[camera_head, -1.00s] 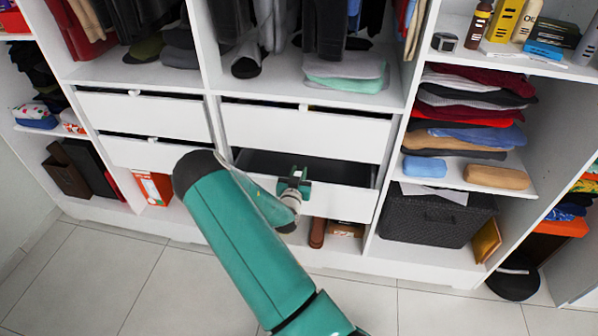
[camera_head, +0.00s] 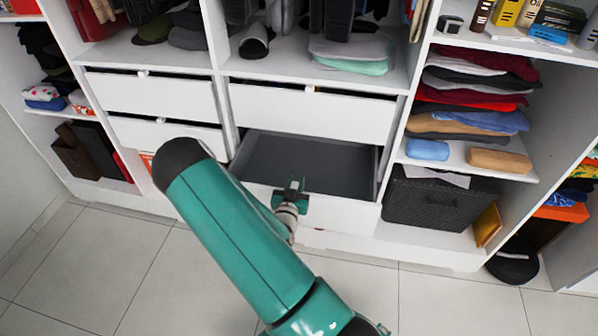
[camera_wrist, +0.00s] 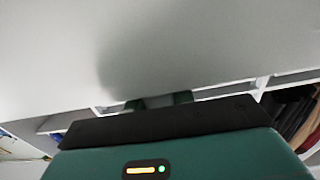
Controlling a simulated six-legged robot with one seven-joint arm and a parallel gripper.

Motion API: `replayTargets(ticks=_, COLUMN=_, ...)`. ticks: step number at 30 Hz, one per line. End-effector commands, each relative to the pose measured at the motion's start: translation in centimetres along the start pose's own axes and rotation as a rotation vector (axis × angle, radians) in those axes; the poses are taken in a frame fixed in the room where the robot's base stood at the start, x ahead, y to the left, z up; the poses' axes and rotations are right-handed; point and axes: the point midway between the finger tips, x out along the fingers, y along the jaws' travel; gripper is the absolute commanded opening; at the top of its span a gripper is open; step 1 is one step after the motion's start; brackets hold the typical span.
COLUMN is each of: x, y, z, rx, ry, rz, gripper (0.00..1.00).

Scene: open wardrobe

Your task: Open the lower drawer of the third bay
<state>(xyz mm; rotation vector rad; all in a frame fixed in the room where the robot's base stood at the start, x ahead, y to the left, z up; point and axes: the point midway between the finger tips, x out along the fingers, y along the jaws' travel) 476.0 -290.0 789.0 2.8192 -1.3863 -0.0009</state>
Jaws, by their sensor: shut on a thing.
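The lower drawer of the third bay (camera_head: 338,213) is pulled out, and its dark grey, empty inside shows. The drawer above it (camera_head: 310,112) is shut. My gripper (camera_head: 291,188) is at the top edge of the lower drawer's front, left of the front's right end, and is shut on it. In the wrist view the fingers (camera_wrist: 160,102) show only in part, below a large pale surface. The exact contact between fingers and drawer is hidden in both views.
To the right, open shelves hold folded clothes (camera_head: 470,95), a blue and a tan bundle, and a dark woven basket (camera_head: 437,203). Two shut drawers (camera_head: 150,92) are in the bay to the left. The tiled floor (camera_head: 100,250) in front is clear.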

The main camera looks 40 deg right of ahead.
Motion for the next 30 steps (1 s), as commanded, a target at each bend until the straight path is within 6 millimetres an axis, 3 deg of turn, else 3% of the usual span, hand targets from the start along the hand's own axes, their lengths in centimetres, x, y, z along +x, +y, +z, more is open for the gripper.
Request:
replayTargets(ticks=3, x=-2.4, y=0.0, z=-0.1, rx=0.0, ry=0.001, rz=-0.002, gripper=0.0)
replayTargets(ticks=9, x=-4.5, y=0.0, z=-0.1, rx=0.0, ry=0.003, rz=0.0, gripper=0.0)
replayTargets(ticks=22, x=-5.1, y=0.0, z=-0.1, rx=0.001, ry=0.002, rz=0.0, gripper=0.0)
replayTargets(ticks=23, x=-5.1, y=0.0, z=-0.1, rx=0.001, ry=0.002, rz=0.0, gripper=0.28)
replayTargets(ticks=25, x=-5.1, y=0.0, z=-0.1, rx=0.001, ry=0.002, rz=0.0, gripper=0.41)
replayTargets(ticks=26, x=-5.1, y=0.0, z=-0.1, rx=0.001, ry=0.002, rz=0.0, gripper=0.45)
replayTargets(ticks=30, x=-5.1, y=0.0, z=0.0, rx=0.001, ry=0.001, rz=0.0, gripper=0.45)
